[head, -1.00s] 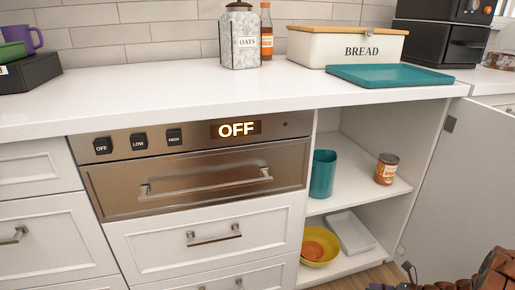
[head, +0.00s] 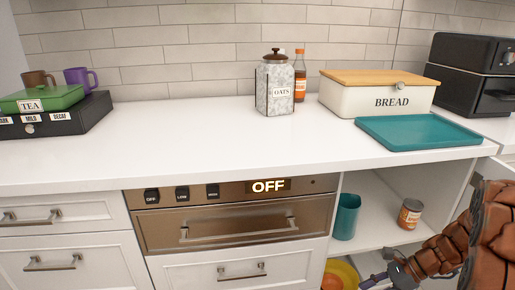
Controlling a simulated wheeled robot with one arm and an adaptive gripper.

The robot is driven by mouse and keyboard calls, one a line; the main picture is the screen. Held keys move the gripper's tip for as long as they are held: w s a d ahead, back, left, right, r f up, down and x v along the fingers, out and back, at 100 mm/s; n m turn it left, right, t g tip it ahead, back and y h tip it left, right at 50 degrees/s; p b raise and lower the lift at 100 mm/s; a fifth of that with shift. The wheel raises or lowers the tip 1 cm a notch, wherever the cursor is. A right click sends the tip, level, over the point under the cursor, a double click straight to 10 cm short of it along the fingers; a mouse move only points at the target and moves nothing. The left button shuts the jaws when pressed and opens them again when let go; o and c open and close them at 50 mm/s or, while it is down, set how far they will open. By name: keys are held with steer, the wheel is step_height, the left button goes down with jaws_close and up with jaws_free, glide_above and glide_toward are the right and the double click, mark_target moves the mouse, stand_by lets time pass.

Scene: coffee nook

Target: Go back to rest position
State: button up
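My gripper (head: 376,281) shows at the lower right corner of the head view, at the end of my reddish-brown arm. It is in front of the open cupboard, partly cut off by the bottom edge. Its fingers are too small and too cut off to tell whether they are open or shut. I see nothing clearly held in it.
The open cupboard holds a teal cup (head: 346,217), a can (head: 410,214) and a yellow bowl (head: 340,273). The warming drawer (head: 237,222) is shut and reads OFF. A teal tray (head: 418,132), bread box (head: 377,95), oats jar (head: 275,84) and tea box (head: 41,99) stand on the counter.

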steer(key=s+a+r+n+g+h+p, duration=0.1)
steer(key=s+a+r+n+p, duration=0.25)
steer(key=r, duration=0.45)
steer(key=s+a+r+n+g+h+p, duration=0.1)
steer(key=s+a+r+n+h+p, duration=0.15)
steer(key=s+a+r+p, duration=0.4)
steer(key=s+a+r+n+g+h+p, duration=0.15)
steer(key=r+n, duration=0.25)
steer(key=r, duration=0.6)
steer(key=s+a+r+n+h+p, duration=0.1)
steer(key=s+r+n+h+p, duration=0.3)
steer(key=s+r+n+p, duration=0.5)
steer(key=shift+s+a+r+n+t+p, duration=0.45)
steer(key=shift+s+r+p, duration=1.9)
steer(key=shift+r, duration=1.6)
steer(key=shift+s, duration=0.2)
